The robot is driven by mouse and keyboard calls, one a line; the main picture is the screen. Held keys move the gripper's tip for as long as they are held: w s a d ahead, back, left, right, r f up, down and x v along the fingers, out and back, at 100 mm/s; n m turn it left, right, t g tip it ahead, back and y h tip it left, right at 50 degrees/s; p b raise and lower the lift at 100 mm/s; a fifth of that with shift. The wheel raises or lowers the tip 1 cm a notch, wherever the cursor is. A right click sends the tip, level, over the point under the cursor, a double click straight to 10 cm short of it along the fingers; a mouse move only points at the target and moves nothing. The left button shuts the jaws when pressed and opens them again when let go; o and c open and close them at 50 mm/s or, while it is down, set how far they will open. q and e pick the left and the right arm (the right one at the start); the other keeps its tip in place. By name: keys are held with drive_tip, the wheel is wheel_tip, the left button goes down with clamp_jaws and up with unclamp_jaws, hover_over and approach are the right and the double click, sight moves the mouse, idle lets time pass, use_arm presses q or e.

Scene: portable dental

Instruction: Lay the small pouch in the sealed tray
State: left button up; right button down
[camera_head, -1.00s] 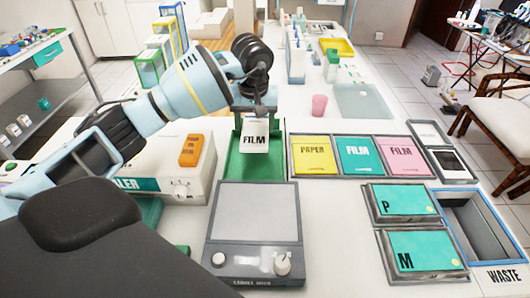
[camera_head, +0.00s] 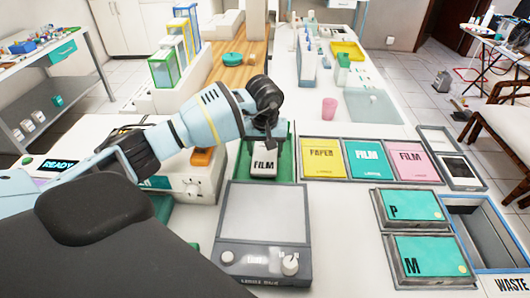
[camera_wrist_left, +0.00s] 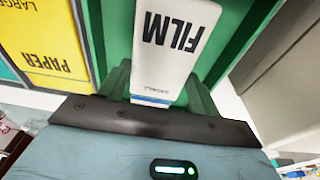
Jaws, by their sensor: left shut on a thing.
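The small pouch (camera_head: 264,166) is white with black FILM lettering, and its wrist-view image (camera_wrist_left: 172,40) shows a blue strip near the gripper. My left gripper (camera_head: 267,143) is shut on the end of the pouch nearest to it. The pouch is over the green tray (camera_head: 286,160), inside its outline in the head view. The green tray also surrounds it in the left wrist view (camera_wrist_left: 115,30). I cannot tell whether the pouch touches the tray floor. The gripper hides the tray's far part. My right gripper is not in view.
A grey device with a flat plate (camera_head: 264,216) stands in front of the green tray. To the right are the yellow PAPER pack (camera_head: 323,160) and teal FILM pack (camera_head: 366,160). The sealer (camera_head: 178,180) is at left. A pink cup (camera_head: 329,109) stands farther back.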

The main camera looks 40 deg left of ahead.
sight(265, 158)
use_arm(q)
drive_tip(key=shift+f, duration=0.8)
drive_tip(key=shift+f, duration=0.2)
drive_tip(key=o, duration=1)
drive_tip(key=r, duration=0.4)
drive_tip(key=s+r, duration=0.1)
drive_tip(key=r, duration=0.3)
drive_tip(key=d+r, duration=0.1)
drive_tip(key=r, duration=0.3)
drive_tip(key=shift+s+r, duration=0.15)
drive_tip(key=shift+s, duration=0.1)
